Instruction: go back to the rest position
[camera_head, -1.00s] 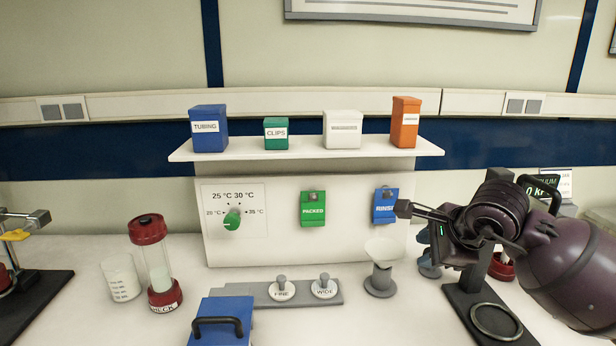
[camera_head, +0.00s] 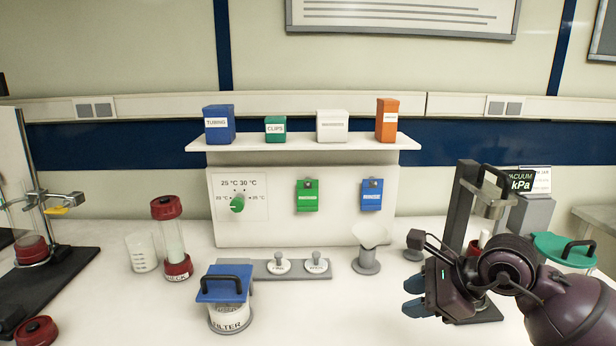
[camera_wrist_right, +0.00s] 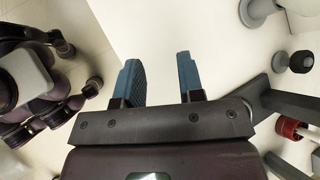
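My right gripper (camera_head: 413,296) is at the lower right in the head view, over the white bench. In the right wrist view its two blue fingers (camera_wrist_right: 163,80) are apart with only bare white surface between them. It is open and empty. It sits in front of the dark stand (camera_head: 462,205) and to the right of the grey holder with the white funnel (camera_head: 371,236). My left gripper is not in the head view. The dark purple jointed part at the left of the right wrist view is mine.
The panel with green tag (camera_head: 307,195) and blue tag (camera_head: 371,195) stands at the back. The FILTER pot with blue lid (camera_head: 225,284), the CHECK column (camera_head: 168,235) and a beaker (camera_head: 141,252) stand left. A green-lidded container (camera_head: 565,250) is at right. The front middle is clear.

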